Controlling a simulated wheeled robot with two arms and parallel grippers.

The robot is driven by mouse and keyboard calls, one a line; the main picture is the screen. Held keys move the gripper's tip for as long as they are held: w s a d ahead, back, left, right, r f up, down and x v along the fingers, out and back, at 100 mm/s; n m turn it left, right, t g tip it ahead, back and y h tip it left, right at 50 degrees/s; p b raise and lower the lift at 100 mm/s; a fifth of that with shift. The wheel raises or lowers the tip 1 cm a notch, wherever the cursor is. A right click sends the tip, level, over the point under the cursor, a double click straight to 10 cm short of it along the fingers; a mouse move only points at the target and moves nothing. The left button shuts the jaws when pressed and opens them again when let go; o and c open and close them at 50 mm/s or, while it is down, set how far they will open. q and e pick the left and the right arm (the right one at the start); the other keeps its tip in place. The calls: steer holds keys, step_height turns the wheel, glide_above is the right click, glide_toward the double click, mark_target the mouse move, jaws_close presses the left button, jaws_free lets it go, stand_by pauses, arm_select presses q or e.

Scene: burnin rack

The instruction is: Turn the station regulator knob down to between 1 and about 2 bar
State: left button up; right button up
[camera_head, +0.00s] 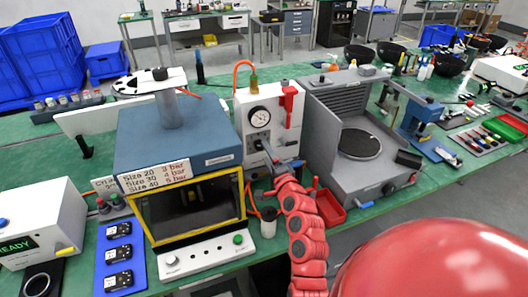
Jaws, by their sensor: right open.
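The station regulator is a pale upright panel (284,112) in the middle of the bench. Its round white gauge (260,116) faces me; the needle is too small to read. The dark regulator knob (259,136) is just below the gauge and partly hidden by my gripper. My right gripper (265,149), on the red arm coming up from below, is open and right at the knob. I cannot tell whether its fingers touch the knob. A red lever (289,96) is on the panel's right side. My left gripper is out of view.
A yellow-framed test chamber (246,187) with a size and bar sign (154,176) stands close left. A grey machine with a round plate (360,144) stands close right. A white cup (268,227) and red tray (329,208) sit near the arm.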

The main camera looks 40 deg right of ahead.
steer(key=b+v, duration=0.2)
steer(key=v, duration=1.2)
steer(key=shift+b, duration=0.4)
steer(key=shift+w+a, duration=0.1)
steer(key=shift+w, duration=0.05)
